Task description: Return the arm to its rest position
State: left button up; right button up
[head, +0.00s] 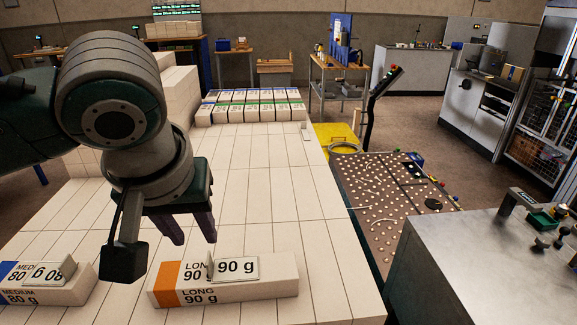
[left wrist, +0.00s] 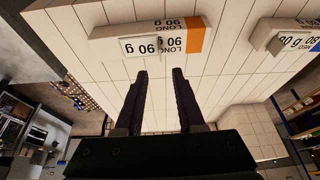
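My left arm comes in from the left in the head view. Its gripper (head: 194,238) points down over the white block-tiled surface, just behind the orange-ended LONG 90 g ream (head: 240,287). In the left wrist view the two dark fingers (left wrist: 159,74) are parallel and apart, with nothing between them. The LONG 90 g ream also shows there (left wrist: 110,40), beyond the fingertips and apart from them. A 90 g label plate (head: 236,268) stands at it. My right gripper is not in view.
A blue-ended MEDIUM 80 g ream (head: 60,290) lies at the front left. A row of reams (head: 250,113) lines the far end. Taller white stacks (head: 180,90) stand behind my arm. A grey metal-topped cabinet (head: 480,260) and a studded brown table (head: 385,195) are at right.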

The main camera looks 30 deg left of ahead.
pick_arm(q)
jog(key=s+d+f+m+h, duration=0.2)
jog(key=s+d+m+h, duration=0.1)
jog(key=s+d+m, duration=0.45)
jog(key=s, duration=0.8)
notch_tip(320, 180, up, 32)
jog(key=m+p, duration=0.1)
jog(key=p, duration=3.1)
jog(key=shift+a+r, duration=0.15)
jog(key=shift+w, duration=0.1)
